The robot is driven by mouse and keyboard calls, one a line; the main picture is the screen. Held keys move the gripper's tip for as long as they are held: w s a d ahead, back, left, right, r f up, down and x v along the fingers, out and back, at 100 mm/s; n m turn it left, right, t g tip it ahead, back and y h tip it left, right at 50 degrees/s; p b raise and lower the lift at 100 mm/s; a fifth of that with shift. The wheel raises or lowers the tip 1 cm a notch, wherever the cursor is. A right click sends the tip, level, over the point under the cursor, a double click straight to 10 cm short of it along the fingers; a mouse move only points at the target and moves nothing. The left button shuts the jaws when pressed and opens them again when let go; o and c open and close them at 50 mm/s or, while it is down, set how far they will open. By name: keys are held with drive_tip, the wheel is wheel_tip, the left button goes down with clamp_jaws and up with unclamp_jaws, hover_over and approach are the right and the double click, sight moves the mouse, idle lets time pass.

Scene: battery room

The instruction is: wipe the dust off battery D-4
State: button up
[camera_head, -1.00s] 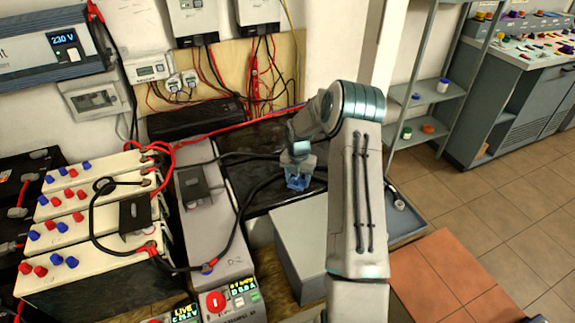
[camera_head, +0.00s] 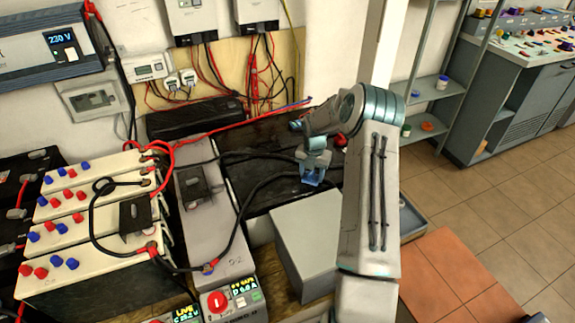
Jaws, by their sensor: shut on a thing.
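My gripper (camera_head: 314,163) is shut on a blue cloth (camera_head: 312,178), held low over the dark top of a black battery (camera_head: 262,186) behind the grey box. The cloth seems to touch that top, but I cannot be sure of the contact. The black top carries greyish smears. No D-4 label is readable, so I cannot confirm which battery is D-4. My arm hides the battery's right end.
Black cables (camera_head: 262,158) and a red cable (camera_head: 262,120) cross the battery top. A grey box (camera_head: 308,240) stands in front. A long grey unit marked D-2 (camera_head: 208,220) and cream batteries (camera_head: 80,230) with red and blue terminals stand to the left.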

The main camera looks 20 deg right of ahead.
sight(284, 188)
drive_tip(key=shift+s+a+b, duration=0.2)
drive_tip(key=shift+a, duration=2.3)
drive_tip(key=shift+s+a+b, duration=0.15)
drive_tip(key=shift+a, duration=2.35)
drive_tip(key=shift+a+r, duration=0.2)
wheel_tip(284, 188, up, 8)
drive_tip(key=p, duration=0.5)
